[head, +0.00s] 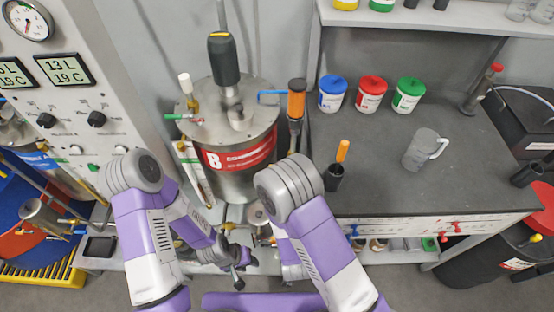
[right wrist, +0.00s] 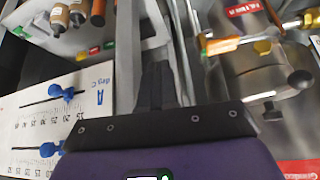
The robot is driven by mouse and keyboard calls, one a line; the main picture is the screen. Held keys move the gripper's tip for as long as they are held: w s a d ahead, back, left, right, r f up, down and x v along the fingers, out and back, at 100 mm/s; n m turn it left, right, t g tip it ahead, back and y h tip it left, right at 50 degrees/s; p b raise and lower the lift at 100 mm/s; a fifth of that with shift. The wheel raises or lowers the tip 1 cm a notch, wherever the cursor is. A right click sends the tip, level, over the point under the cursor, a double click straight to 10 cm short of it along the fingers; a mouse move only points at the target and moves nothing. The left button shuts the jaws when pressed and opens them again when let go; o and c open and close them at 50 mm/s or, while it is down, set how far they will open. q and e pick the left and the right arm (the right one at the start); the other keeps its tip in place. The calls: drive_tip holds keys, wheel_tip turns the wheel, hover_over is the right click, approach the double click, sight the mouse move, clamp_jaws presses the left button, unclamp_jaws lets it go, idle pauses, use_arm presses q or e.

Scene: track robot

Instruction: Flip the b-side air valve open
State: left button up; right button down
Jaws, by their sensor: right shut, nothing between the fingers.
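The steel tank B (head: 235,150) with its red label stands centre-left in the head view. On its lid are a green-handled fitting (head: 174,116) at the left and a blue-handled fitting (head: 270,93) at the right. I cannot tell which one is the air valve. My left gripper (head: 243,272) is low in front of the tank, apart from the lid; its finger gap is unclear. My right gripper is hidden behind my arm in the head view.
A grey bench (head: 455,170) on the right holds blue, red and green lidded jars (head: 371,95) and a jug (head: 422,150). A control panel (head: 75,100) stands left. A white scale card (right wrist: 55,115) with blue sliders lies left of the right gripper.

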use_arm(q)
wheel_tip(320, 180, up, 9)
drive_tip(key=p, duration=0.7)
use_arm(e)
drive_tip(key=w+a+r+t, duration=0.1)
drive_tip(key=a+r+t, duration=0.1)
drive_tip(key=r, duration=0.6)
drive_tip(key=w+a+r+n+t, duration=0.1)
drive_tip(key=a+r+t, duration=0.1)
drive_tip(key=r+t, duration=0.2)
drive_tip(key=w+a+r+n+t+y, duration=0.1)
drive_tip(key=w+a+r+t, duration=0.1)
drive_tip(key=r, duration=0.9)
drive_tip(key=shift+a+r+t, duration=0.3)
drive_tip(key=shift+a+t, duration=0.05)
drive_tip(key=shift+t, duration=0.25)
use_arm(q)
drive_tip(key=shift+f, duration=0.2)
use_arm(e)
drive_tip(key=shift+w, duration=0.2)
use_arm(q)
wheel_tip(320, 180, down, 10)
drive_tip(key=b, duration=1)
use_arm(e)
drive_tip(key=w+f, duration=0.5)
drive_tip(key=w, duration=0.7)
drive_tip(key=shift+f, duration=0.15)
